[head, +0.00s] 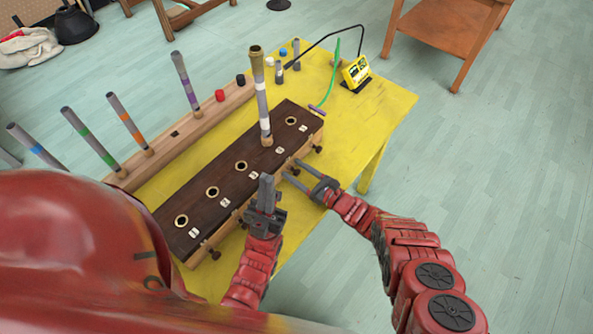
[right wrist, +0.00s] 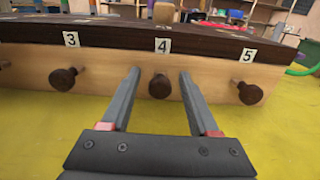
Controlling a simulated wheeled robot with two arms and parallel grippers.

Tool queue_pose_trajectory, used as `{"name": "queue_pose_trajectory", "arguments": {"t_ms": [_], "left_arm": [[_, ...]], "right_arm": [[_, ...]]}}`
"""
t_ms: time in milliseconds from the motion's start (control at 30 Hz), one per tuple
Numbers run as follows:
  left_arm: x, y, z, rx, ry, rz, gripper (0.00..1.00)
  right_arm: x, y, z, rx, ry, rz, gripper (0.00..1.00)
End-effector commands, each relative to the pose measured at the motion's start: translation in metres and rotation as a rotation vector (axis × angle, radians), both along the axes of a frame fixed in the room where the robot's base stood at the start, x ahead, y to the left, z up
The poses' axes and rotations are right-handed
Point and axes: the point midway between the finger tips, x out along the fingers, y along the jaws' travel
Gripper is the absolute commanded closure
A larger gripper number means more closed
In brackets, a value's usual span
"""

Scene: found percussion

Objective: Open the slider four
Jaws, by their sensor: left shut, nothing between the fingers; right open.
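The dark wooden box (head: 225,185) has a row of numbered holes on top and knobs along its light front side. In the right wrist view, the slider four knob (right wrist: 159,86) sits below label 4 (right wrist: 162,46), framed between my right fingers. My right gripper (right wrist: 160,74) is open, its fingers on either side of the knob in the picture; contact cannot be told. In the head view my right gripper (head: 291,170) is at the box's front near label 4. My left gripper (head: 266,180) is shut and empty, pointing up in front of the box near label 3.
A tall grey tube with a brass top (head: 262,95) stands in the fourth hole. Knobs three (right wrist: 66,80) and five (right wrist: 250,93) flank the fourth. Behind is a wooden rack (head: 180,135) with several banded tubes. A yellow meter (head: 356,72) stands on the yellow table (head: 385,100).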

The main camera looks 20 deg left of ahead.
Motion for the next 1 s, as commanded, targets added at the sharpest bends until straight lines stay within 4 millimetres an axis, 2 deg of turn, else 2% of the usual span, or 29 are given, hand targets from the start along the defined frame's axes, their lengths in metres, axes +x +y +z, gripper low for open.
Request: {"name": "queue_pose_trajectory", "arguments": {"t_ms": [100,133,400,467,1000], "left_arm": [[0.0000,0.0000,0.0000,0.000,0.000,0.000,1.00],[0.0000,0.0000,0.0000,0.000,0.000,0.000,1.00],[0.0000,0.0000,0.0000,0.000,0.000,0.000,1.00],[0.0000,0.0000,0.0000,0.000,0.000,0.000,1.00],[0.0000,0.0000,0.0001,0.000,0.000,0.000,1.00]], "right_arm": [[-0.0001,-0.0002,0.0001,0.000,0.000,0.000,0.39],[-0.0001,-0.0002,0.0001,0.000,0.000,0.000,0.42],[-0.0002,-0.0002,0.0001,0.000,0.000,0.001,0.91],[-0.0002,-0.0002,0.0001,0.000,0.000,0.001,1.00],[-0.0003,-0.0002,0.0001,0.000,0.000,0.001,1.00]]}}
